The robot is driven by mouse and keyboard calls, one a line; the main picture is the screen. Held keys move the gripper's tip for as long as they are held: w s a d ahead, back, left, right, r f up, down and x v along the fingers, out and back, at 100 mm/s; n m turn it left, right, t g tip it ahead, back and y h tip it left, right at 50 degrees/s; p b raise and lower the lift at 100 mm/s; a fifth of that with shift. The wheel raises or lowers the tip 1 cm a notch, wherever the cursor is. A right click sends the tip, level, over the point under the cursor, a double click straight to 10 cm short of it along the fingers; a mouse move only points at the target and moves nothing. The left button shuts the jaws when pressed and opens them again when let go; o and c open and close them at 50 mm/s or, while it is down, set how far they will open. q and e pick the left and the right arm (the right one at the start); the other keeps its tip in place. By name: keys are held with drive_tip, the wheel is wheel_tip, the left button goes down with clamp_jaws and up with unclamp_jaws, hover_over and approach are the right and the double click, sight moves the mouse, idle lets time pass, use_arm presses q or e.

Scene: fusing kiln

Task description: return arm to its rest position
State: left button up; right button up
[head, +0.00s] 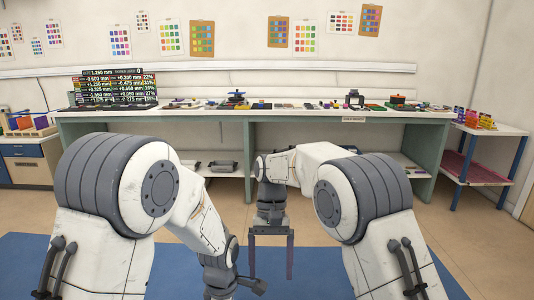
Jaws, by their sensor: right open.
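My right arm (320,158) comes in from the right and bends towards the middle of the head view. Its gripper (271,262) hangs down over the floor with two dark fingers spread apart, open and empty. My left arm (205,222) comes in from the left and slopes down to the lower middle. Its dark wrist end (232,284) is low in the view, left of the right gripper. Its fingers do not show clearly.
A long green workbench (345,117) with many small items on top stands along the back wall. A dark display board (116,87) is on its left end. A blue-legged side table (487,130) stands at right, a cabinet (27,165) at left. A blue mat (315,262) covers the near floor.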

use_arm(q)
drive_tip(key=shift+r, duration=0.2)
use_arm(e)
drive_tip(key=x, duration=0.7)
drive_tip(key=shift+s, duration=0.1)
drive_tip(key=shift+r, duration=0.1)
